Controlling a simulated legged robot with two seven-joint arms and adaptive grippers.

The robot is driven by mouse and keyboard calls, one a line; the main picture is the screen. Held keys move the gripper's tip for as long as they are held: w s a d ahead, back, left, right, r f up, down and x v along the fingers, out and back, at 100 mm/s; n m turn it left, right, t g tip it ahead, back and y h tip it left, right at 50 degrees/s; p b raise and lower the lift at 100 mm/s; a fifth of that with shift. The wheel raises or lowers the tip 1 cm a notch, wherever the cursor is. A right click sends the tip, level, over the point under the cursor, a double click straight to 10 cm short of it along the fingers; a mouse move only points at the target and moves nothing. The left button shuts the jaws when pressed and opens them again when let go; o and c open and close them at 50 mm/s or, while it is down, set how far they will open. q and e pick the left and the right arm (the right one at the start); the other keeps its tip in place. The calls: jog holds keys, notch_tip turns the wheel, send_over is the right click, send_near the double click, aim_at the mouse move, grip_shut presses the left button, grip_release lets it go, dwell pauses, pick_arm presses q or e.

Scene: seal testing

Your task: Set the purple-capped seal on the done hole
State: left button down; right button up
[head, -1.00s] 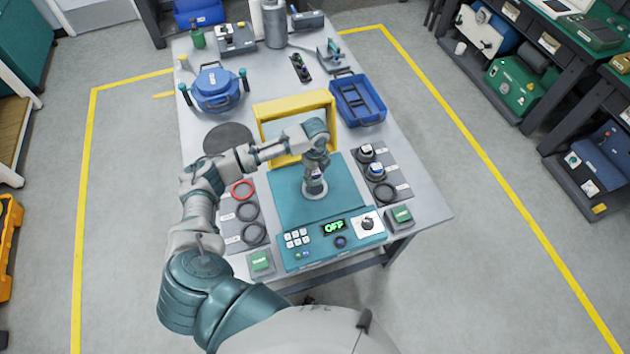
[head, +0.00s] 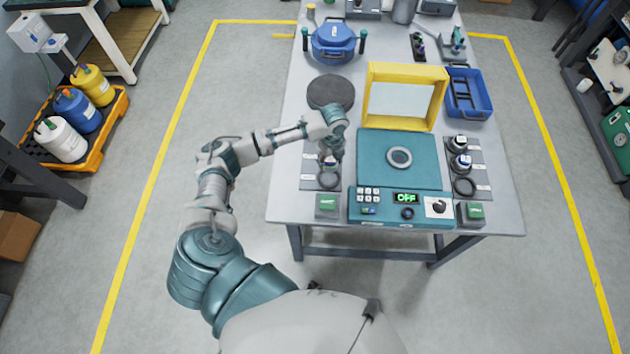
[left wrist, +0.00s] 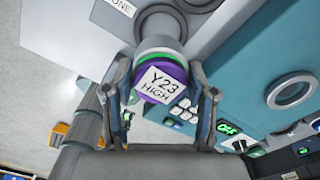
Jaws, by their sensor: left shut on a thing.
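My left gripper (head: 331,158) is over the left board (head: 307,178) of the table. In the left wrist view the gripper (left wrist: 163,95) is shut on the purple-capped seal (left wrist: 158,72), whose white label reads Y23 HIGH and which has a green band. The seal's far end points at a dark round ring (left wrist: 152,25) on the board; I cannot tell whether they touch. A partly cut-off tag beside it, reading "ONE" (left wrist: 121,5), shows there. In the head view the arm and gripper mostly hide the seal. A dark ring (head: 329,180) lies in front of the gripper. My right gripper is not in view.
The teal tester (head: 375,160) has an empty round seat (head: 399,158), an OFF display (head: 405,198) and a raised yellow-framed lid (head: 407,68). The right board (head: 481,170) holds dark-ringed seals. Green buttons (head: 327,205) and (head: 475,212) flank the panel.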

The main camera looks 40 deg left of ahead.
aim_at(331, 159)
pick_arm(q)
notch_tip(331, 159, down, 4)
jog(key=shift+w+f, duration=0.15)
jog(key=shift+f, duration=2.05)
jog(key=shift+c, duration=1.7)
grip_release()
notch_tip(331, 159, up, 12)
jog(key=shift+r, duration=0.1)
